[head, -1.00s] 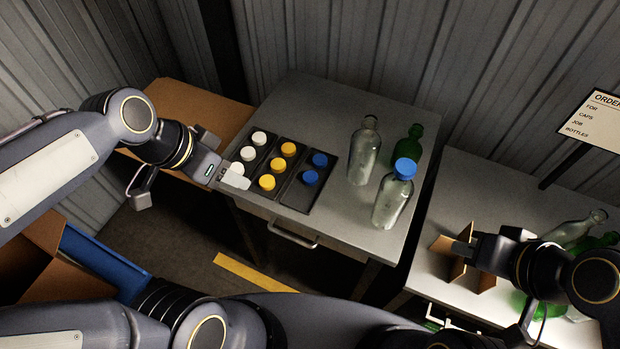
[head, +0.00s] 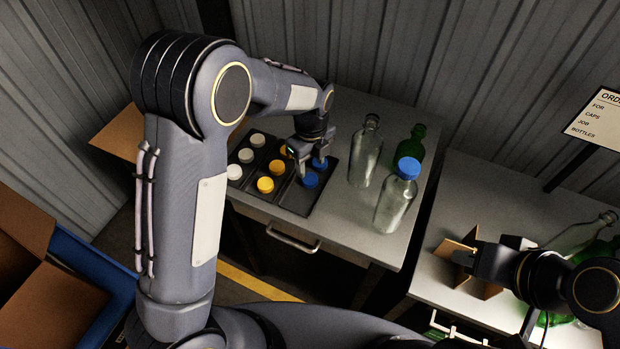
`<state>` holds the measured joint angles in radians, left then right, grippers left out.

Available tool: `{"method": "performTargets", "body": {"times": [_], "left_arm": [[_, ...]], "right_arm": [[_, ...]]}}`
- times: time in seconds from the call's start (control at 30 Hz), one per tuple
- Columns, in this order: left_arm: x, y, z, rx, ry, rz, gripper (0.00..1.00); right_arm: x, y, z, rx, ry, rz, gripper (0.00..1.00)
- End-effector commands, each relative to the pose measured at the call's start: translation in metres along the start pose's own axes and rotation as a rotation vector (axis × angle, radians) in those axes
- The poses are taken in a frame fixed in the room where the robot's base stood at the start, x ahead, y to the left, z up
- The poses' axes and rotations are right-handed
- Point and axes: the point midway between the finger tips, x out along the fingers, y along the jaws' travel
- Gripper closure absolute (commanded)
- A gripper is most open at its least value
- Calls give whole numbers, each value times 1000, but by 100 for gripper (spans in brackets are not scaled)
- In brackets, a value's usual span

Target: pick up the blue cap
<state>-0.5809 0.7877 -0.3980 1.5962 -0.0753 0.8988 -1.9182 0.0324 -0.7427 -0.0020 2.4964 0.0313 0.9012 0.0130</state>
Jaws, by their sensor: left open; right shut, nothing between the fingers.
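A blue cap (head: 311,180) lies in the right column of the dark cap tray (head: 296,207). A second blue cap (head: 319,163) lies just behind it, partly hidden by my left gripper (head: 311,169). That gripper is open, pointing down over the blue caps, with its fingers around or just above the rear one; I cannot tell whether they touch it. A third blue cap (head: 408,168) sits on a clear bottle (head: 394,204) to the right. My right gripper (head: 462,257) is shut and empty beside the cardboard divider on the right table.
White caps (head: 246,156) and yellow caps (head: 265,185) fill the other tray columns. A clear bottle (head: 365,152) and a green bottle (head: 415,146) stand behind the capped one. A cardboard divider (head: 481,290) and lying bottles (head: 583,235) occupy the right table (head: 440,215).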

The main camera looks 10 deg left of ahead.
Motion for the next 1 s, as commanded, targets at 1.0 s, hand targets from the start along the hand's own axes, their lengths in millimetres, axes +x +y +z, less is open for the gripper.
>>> {"method": "performTargets", "body": {"times": [1.0], "left_arm": [[51, 2, 0, -3, 0, -2, 84]], "right_arm": [[-12, -5, -6, 0, 0, 0, 100]]}}
